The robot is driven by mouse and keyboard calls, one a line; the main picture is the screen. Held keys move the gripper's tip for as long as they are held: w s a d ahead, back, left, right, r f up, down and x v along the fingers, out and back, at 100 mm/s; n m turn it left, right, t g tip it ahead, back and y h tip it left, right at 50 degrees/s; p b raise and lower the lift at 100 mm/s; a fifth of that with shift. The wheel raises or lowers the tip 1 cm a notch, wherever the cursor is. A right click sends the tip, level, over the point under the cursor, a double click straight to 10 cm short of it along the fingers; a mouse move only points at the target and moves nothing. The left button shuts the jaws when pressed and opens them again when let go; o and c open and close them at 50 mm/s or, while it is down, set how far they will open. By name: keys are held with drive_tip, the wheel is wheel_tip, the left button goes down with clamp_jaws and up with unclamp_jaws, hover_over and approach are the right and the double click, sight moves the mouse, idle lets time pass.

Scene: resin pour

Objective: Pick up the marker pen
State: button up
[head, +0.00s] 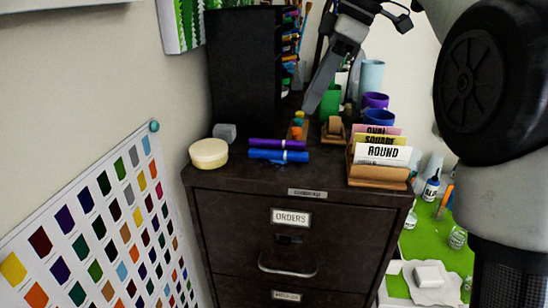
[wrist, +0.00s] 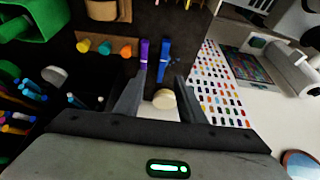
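A purple marker pen (head: 277,144) and a blue marker pen (head: 278,155) lie side by side near the front edge of the dark cabinet's top (head: 335,182). In the wrist view, the purple pen (wrist: 144,54) and blue pen (wrist: 164,60) lie beyond my fingertips. My gripper (wrist: 160,78) is open, with a clear gap between its fingers and nothing held. In the head view, my gripper (head: 312,106) points down above the cabinet, behind the pens and apart from them.
A wooden card holder (head: 378,176) stands right. Small coloured pegs (head: 297,128), cups (head: 371,78) and a tall black rack (head: 243,70) are behind. A colour chart (head: 100,225) hangs on the left wall.

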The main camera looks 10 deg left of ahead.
hover_over(282, 152)
drive_tip(key=w+d, duration=0.1)
drive_tip(key=d, duration=0.2)
wheel_tip(282, 152, down, 7)
drive_tip(key=shift+b, duration=0.35)
drive_tip(key=x, duration=0.4)
drive_tip(key=shift+s+a, duration=0.2)
drive_tip(key=shift+s, duration=0.2)
drive_tip(key=shift+a+f, duration=0.1)
drive_tip(key=shift+f, duration=0.3)
clamp_jaws()
